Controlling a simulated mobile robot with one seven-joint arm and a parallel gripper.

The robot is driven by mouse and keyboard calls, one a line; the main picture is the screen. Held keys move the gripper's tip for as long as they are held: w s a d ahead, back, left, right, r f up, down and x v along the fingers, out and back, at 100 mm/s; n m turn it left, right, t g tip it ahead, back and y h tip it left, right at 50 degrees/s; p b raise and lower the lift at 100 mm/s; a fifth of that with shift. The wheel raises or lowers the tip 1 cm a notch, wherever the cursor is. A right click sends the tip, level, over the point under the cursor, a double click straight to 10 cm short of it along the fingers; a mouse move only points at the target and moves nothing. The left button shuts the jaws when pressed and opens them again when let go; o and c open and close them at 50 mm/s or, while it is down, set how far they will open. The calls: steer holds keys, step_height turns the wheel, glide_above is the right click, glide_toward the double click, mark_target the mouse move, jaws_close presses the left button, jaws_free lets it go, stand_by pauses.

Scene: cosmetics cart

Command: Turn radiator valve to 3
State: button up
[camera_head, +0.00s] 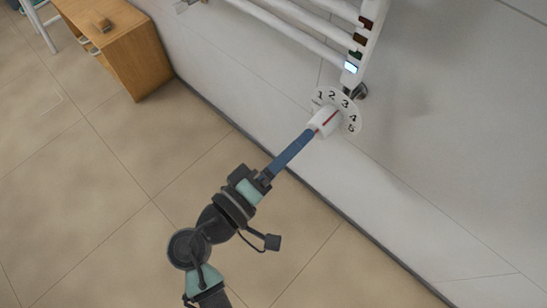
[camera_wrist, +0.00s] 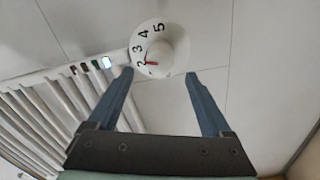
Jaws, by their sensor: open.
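The white radiator valve knob (camera_head: 323,122) has a red pointer line. It sits in front of a white dial (camera_head: 353,112) numbered 1 to 5. In the head view the red line runs toward the 3. In the wrist view the red mark on the knob (camera_wrist: 160,54) lies nearer the 2, so the exact setting is unclear. My gripper (camera_head: 311,134) has blue fingers reaching up to the knob. In the wrist view my gripper (camera_wrist: 161,75) is open, with one fingertip toward each side of the knob and nothing held. Whether a finger touches it cannot be told.
The white towel radiator (camera_head: 300,38) is on the wall beside the dial, with a small lit display (camera_head: 351,68) near its lower end. A wooden cabinet (camera_head: 120,45) stands at the upper left. The tiled floor (camera_head: 90,190) left of my arm is clear.

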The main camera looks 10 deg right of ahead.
steer(key=p+v, duration=0.1)
steer(key=v, duration=0.4)
steer(key=shift+s+a, duration=0.2)
stand_by(0.3)
